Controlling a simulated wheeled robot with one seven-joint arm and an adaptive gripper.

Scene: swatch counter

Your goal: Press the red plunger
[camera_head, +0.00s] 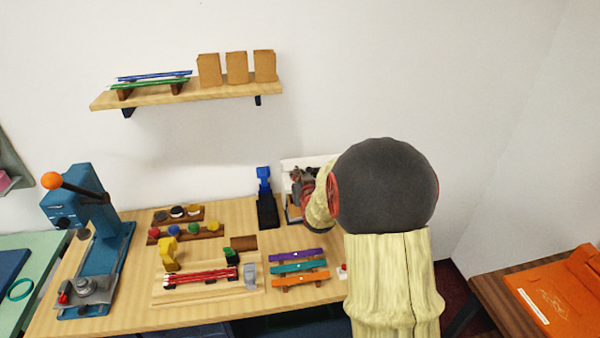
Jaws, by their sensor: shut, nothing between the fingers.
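A small red knob (343,267) on a pale base sits at the right edge of the wooden counter, close beside my arm. It looks like the red plunger, though it is too small to be sure. My gripper (298,178) is at the back right of the counter, small and partly hidden by my own wrist and arm. It is shut and empty, beyond and to the left of the red knob and apart from it. Another small red part (63,298) is on the grey fixture at the foot of the blue lever press (75,212) at far left.
Purple, teal and orange bars (299,267) lie just left of the red knob. A wooden tray (170,296) with red rods is at centre front. A blue-and-black device (266,200) stands at the back. A shelf (190,95) hangs above. An orange-topped table (560,300) is at right.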

